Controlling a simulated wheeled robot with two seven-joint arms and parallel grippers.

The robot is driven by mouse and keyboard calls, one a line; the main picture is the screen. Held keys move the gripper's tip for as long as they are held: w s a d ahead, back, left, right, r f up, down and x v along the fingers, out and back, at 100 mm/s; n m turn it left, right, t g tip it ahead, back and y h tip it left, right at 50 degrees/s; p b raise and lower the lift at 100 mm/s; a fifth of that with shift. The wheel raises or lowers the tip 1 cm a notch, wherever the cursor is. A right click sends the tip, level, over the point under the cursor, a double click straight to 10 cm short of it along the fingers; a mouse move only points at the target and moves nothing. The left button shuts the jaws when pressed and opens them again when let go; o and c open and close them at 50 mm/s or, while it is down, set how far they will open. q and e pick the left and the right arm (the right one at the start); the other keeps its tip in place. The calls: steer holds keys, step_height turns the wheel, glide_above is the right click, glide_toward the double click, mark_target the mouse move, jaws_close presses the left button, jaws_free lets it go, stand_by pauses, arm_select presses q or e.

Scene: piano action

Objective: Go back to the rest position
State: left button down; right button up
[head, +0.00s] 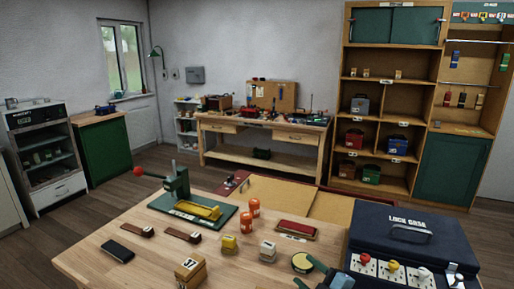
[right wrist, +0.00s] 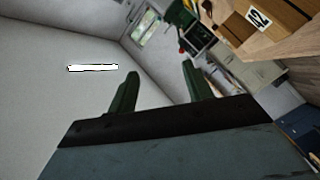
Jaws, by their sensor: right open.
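My right gripper (head: 306,271) shows at the bottom edge of the head view, right of centre, over the near part of the wooden table (head: 135,265). Its two dark green fingers stand apart. In the right wrist view the fingers of the right gripper (right wrist: 158,70) are spread with nothing between them, in front of wall and a distant window. My left gripper and arm do not show.
Near the right gripper are a blue lock case (head: 390,228), a round yellow-topped tin (head: 302,262) and a whitish block (head: 267,250). A green press (head: 178,185), orange bottles (head: 249,224) and a numbered wooden block (head: 190,274) also stand on the table.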

steer(key=s+d+f+m+g+h, duration=0.25)
steer(key=s+m+g, duration=0.2)
steer(key=s, duration=0.75)
steer(key=s+d+f+m+g+h, duration=0.1)
steer(key=s+d+m+g+h, duration=0.3)
steer(key=s, duration=0.8)
steer(key=s+d+f+m+g+h, duration=0.25)
steer(key=s+m, duration=0.35)
steer(key=s, duration=0.6)
step_height(320, 180, down, 29)
steer(key=g+b, duration=0.1)
steer(key=b, duration=0.4)
arm_select(q)
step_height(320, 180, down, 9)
steer(key=b, duration=0.4)
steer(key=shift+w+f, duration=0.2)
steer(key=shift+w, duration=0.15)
arm_select(e)
steer(key=s+d+f+g, duration=0.1)
steer(key=s+d+f, duration=0.1)
steer(key=s+f, duration=1.5)
step_height(320, 180, down, 3)
steer(key=shift+d+r+g, duration=0.1)
steer(key=shift+d+g, duration=0.15)
steer(key=shift+g, duration=0.05)
